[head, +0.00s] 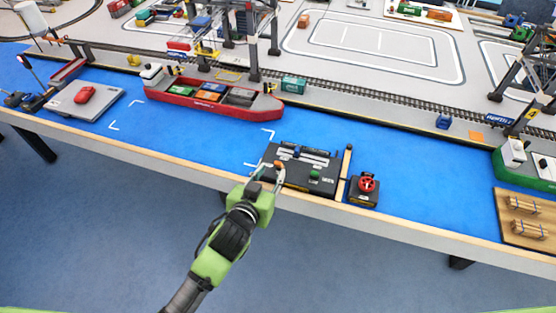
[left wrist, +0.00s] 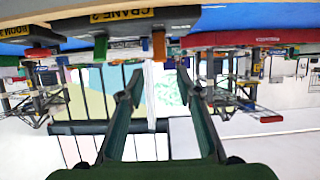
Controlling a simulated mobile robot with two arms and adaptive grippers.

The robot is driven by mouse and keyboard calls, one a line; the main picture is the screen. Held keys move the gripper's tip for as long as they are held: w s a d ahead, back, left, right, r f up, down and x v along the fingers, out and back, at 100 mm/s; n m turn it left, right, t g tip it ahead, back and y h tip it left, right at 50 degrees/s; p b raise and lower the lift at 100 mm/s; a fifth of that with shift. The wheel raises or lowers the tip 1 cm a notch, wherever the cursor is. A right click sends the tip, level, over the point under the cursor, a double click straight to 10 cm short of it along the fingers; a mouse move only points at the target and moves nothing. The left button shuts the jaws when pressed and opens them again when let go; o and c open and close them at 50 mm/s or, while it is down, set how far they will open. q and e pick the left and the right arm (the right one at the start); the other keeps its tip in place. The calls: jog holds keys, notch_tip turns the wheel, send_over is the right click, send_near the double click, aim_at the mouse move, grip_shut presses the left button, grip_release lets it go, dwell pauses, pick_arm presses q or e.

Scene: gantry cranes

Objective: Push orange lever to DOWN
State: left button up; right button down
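The black crane console (head: 328,185) lies at the front edge of the blue table. Its orange lever (head: 280,164) is at the console's left end, close to my left gripper's tips. In the left wrist view, where the scene appears upside down, the orange lever (left wrist: 158,45) hangs below the console (left wrist: 125,27), which is marked "CRANE 2". My left gripper (head: 268,171) is open, with its fingers apart and nothing between them. Whether it touches the lever, and the lever's exact setting, I cannot tell. My right gripper is not in view.
A green lever (head: 315,174) and a blue lever (head: 296,152) are on the same console. A red valve wheel (head: 367,183) stands on a small box to its right. A red cargo ship (head: 215,99) is behind. The blue surface left of the console is mostly clear.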

aim_at(278, 162)
pick_arm(q)
jog(key=x, duration=0.8)
grip_shut()
